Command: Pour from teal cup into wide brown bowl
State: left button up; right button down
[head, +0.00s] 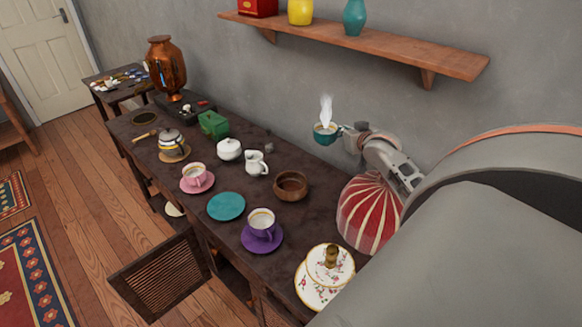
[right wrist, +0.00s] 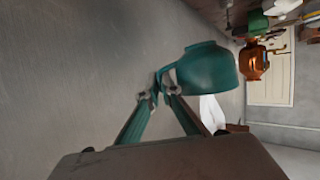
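The teal cup (head: 325,133) is held in the air above the back edge of the table, close to the wall, with white steam rising from it. It looks roughly upright in the head view. My right gripper (head: 347,134) is shut on the cup's handle; the cup (right wrist: 207,78) and gripper (right wrist: 160,92) also show in the right wrist view. The wide brown bowl (head: 291,186) stands on the table, below and to the left of the held cup. Its inside looks empty. My left gripper is not in view.
The dark table (head: 190,220) carries a teal saucer (head: 226,206), purple cup (head: 261,223), pink cup (head: 194,175), white creamer (head: 256,162) and white sugar pot (head: 229,149). A red-and-white striped pot (head: 368,212) stands right of the bowl. A wall shelf (head: 350,48) is above.

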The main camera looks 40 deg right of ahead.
aim_at(325, 135)
jog(key=a+n, duration=0.1)
jog(key=a+n+h, duration=0.1)
jog(key=a+h, duration=0.1)
jog(key=a, duration=0.1)
jog(key=shift+w+r+n, duration=0.3)
jog(key=shift+w+n, duration=0.1)
jog(key=shift+w+a+n+t+h, duration=0.15)
jog(key=shift+a+n+t+h, duration=0.15)
jog(key=shift+a+n, duration=0.35)
jog(key=shift+w+a+n+t+h, duration=0.15)
jog(key=shift+a+n+t+h, duration=0.2)
jog(key=shift+a, duration=0.45)
jog(key=shift+a+r+h, duration=0.2)
jog(key=shift+r+h, duration=0.05)
jog(key=shift+n, duration=0.3)
jog(key=shift+a+r, duration=0.15)
jog(key=shift+w+a+r+n, duration=0.1)
jog(key=shift+a+r+n, duration=0.1)
jog(key=shift+n, duration=0.1)
jog(key=shift+a, duration=0.1)
jog(key=shift+t, duration=0.25)
